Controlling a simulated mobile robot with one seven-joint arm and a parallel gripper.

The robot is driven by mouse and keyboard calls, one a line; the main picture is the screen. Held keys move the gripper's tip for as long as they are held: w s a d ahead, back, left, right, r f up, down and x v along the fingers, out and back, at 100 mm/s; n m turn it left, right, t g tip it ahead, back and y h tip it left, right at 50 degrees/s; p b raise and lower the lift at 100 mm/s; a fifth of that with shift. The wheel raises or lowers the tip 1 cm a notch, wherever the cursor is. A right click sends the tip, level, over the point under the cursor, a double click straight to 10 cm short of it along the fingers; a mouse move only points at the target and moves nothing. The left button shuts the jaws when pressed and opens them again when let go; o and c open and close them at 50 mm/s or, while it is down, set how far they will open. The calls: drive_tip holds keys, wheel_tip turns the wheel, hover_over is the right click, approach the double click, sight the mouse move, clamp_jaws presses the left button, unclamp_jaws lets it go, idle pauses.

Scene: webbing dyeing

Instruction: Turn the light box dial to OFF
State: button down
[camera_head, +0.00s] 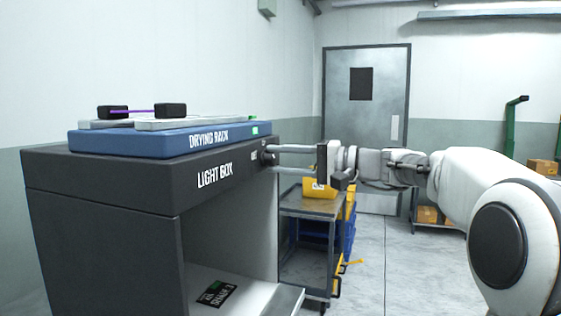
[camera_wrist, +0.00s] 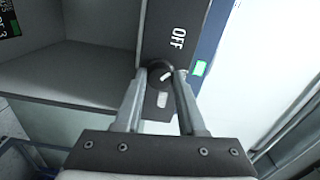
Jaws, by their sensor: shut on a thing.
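The light box (camera_head: 110,190) is a dark grey cabinet at the left of the head view, lettered LIGHT BOX. Its black dial (camera_head: 268,154) sits at the right end of its front panel. In the wrist view the dial (camera_wrist: 160,72) shows a white pointer mark, with the word OFF (camera_wrist: 178,38) printed on the panel beyond it. A pale mark (camera_wrist: 162,99) lies on the near side of the dial. My gripper (camera_head: 280,158) reaches in from the right with its two fingers around the dial. In the wrist view my gripper (camera_wrist: 160,82) is shut on the dial, one finger on each side.
A blue drying rack (camera_head: 170,141) lies on top of the light box. A card (camera_head: 217,293) lies inside the box's open lower bay. A cart (camera_head: 312,207) with a yellow bin (camera_head: 319,188) stands behind my gripper. Floor at the centre right is clear.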

drive_tip(key=c, duration=0.5)
unclamp_jaws()
drive_tip(key=shift+d, duration=0.1)
drive_tip(key=p+v, duration=0.2)
drive_tip(key=v, duration=1.5)
drive_tip(key=shift+s+d, duration=0.1)
drive_tip(key=shift+d, duration=0.05)
